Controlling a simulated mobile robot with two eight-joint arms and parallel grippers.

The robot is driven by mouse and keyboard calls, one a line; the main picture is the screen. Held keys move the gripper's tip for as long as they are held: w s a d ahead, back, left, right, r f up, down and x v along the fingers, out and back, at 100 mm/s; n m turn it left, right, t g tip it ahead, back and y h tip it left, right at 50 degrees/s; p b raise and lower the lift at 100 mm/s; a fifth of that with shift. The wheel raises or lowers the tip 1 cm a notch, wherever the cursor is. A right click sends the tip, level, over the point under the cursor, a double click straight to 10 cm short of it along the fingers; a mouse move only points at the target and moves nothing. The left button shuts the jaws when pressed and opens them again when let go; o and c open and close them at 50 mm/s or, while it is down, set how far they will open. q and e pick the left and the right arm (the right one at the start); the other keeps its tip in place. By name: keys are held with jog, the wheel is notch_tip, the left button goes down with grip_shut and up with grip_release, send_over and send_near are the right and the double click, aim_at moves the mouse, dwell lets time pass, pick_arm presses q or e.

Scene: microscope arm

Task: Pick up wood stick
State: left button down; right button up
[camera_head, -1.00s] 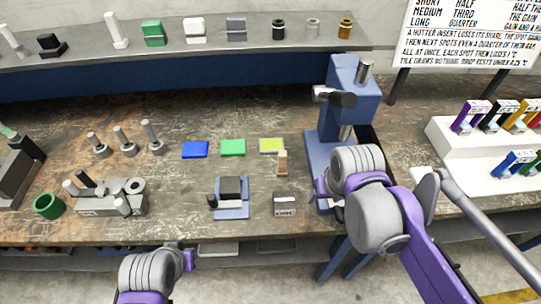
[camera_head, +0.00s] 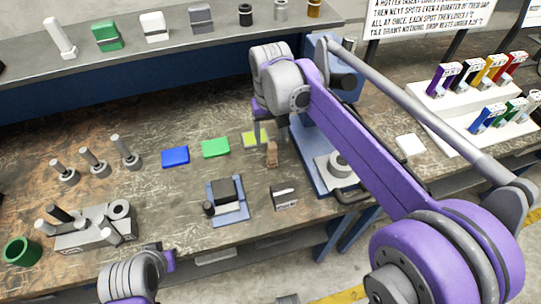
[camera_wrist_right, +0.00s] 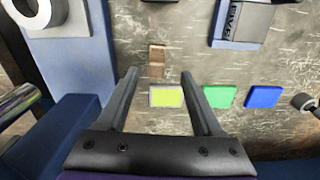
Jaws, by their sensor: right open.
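The wood stick (camera_head: 272,153) is a small brown upright piece on the workbench, just in front of the yellow-green tile. In the right wrist view the stick (camera_wrist_right: 157,62) shows ahead, roughly between the lines of the two fingers. My right gripper (camera_head: 268,132) is above the bench close behind the stick, partly hidden by its own wrist.
The yellow-green tile (camera_wrist_right: 166,96), green tile (camera_head: 215,148) and blue tile (camera_head: 175,157) lie in a row. A blue microscope stand (camera_head: 312,165) is close on the right. A small grey block (camera_head: 284,197) and a blue-based fixture (camera_head: 228,203) stand in front.

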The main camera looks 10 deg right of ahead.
aim_at(272, 153)
notch_tip(272, 153, down, 3)
jog(key=shift+d+r, duration=0.1)
jog(key=shift+r, duration=0.1)
jog(key=f, duration=0.5)
jog(key=shift+w+d+f, duration=0.15)
jog(key=shift+w+f, duration=0.1)
jog(key=shift+f, duration=0.1)
grip_shut()
